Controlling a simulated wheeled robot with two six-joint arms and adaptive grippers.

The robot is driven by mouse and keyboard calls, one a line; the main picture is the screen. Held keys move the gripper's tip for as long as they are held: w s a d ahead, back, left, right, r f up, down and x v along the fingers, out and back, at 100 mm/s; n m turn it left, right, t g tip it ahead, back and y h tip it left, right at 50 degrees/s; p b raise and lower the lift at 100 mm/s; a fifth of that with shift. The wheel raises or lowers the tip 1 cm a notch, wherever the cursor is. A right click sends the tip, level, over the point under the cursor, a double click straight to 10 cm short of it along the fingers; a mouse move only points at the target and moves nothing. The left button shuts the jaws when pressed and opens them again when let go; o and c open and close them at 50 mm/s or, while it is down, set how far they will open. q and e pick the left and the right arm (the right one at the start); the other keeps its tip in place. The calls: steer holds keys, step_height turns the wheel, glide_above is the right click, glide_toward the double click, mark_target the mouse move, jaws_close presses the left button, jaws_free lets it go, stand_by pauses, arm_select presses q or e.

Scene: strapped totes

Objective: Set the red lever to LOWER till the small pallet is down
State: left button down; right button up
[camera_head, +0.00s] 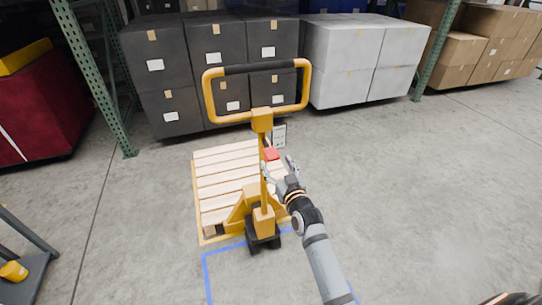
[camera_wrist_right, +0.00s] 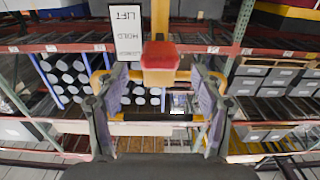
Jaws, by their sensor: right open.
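The red lever (camera_head: 271,154) sticks out from the mast of a yellow pallet truck (camera_head: 263,220). In the right wrist view the lever's red knob (camera_wrist_right: 160,60) is straight ahead, just beyond and between the fingers. A white plate (camera_wrist_right: 126,32) with LIFT, HOLD and LOWER stands beside it; I cannot tell which word the lever is set to. The small wooden pallet (camera_head: 222,178) sits on the truck, low near the floor; any gap beneath is unclear. My right gripper (camera_head: 278,167) is open and empty, close to the lever. My left gripper is out of view.
The truck's yellow loop handle (camera_head: 207,95) rises above the lever. Dark totes (camera_head: 172,110) and grey totes (camera_head: 340,75) line the back, with green rack posts (camera_head: 100,85). A blue line (camera_head: 207,275) marks the floor near the truck. The floor to the right is clear.

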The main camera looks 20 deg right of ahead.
mark_target(274, 159)
steer(key=w, duration=0.4)
steer(key=shift+w+a+f, duration=0.1)
steer(key=shift+w, duration=0.4)
steer(key=shift+c, duration=0.7)
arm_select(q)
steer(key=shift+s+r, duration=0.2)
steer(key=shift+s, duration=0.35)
arm_select(e)
jaws_close()
